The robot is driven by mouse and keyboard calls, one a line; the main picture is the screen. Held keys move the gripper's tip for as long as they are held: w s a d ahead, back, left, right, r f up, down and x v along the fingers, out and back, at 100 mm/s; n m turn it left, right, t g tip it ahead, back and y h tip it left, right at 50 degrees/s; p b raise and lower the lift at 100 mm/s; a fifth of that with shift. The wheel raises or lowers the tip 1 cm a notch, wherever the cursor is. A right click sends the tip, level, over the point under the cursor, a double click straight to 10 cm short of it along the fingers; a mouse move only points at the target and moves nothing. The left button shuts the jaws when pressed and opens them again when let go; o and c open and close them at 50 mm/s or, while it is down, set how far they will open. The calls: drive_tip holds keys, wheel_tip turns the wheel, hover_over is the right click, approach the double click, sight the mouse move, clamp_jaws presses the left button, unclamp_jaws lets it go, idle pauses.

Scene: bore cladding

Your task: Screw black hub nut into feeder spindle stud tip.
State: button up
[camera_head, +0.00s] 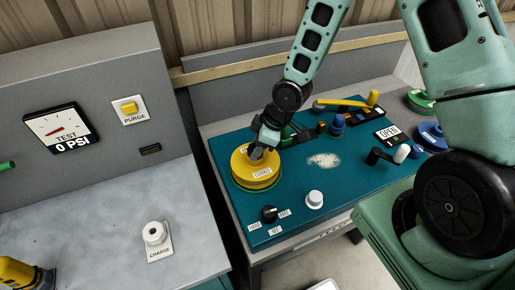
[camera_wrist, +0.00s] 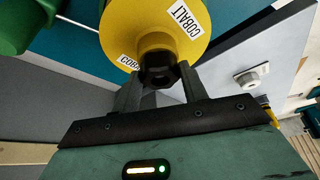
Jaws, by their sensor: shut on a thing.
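My gripper (camera_head: 259,148) is over the yellow spool (camera_head: 262,182) labelled COBALT, on the left part of the teal bench top. In the wrist view, my gripper (camera_wrist: 160,88) is shut on the black hub nut (camera_wrist: 158,68), with one finger on each side of it. The nut is at the centre of the yellow spool's face (camera_wrist: 180,42). The feeder spindle stud tip is hidden behind the nut and spool, so I cannot tell how far the nut is on it. The nut cannot be made out in the head view.
A black selector knob (camera_head: 269,213) and a white knob (camera_head: 315,199) stand in front of the spool. A yellow-handled lever (camera_head: 345,103), a blue knob (camera_head: 337,124) and a crank (camera_head: 385,155) are to the right. A grey cabinet with a gauge (camera_head: 57,130) stands left.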

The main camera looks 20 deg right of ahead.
drive_tip(key=shift+f, duration=0.1)
drive_tip(key=shift+f+m+b, duration=0.1)
drive_tip(key=shift+m+b, duration=0.4)
drive_tip(key=shift+b, duration=0.1)
drive_tip(key=shift+m+t+b, duration=0.3)
drive_tip(key=shift+r, duration=0.2)
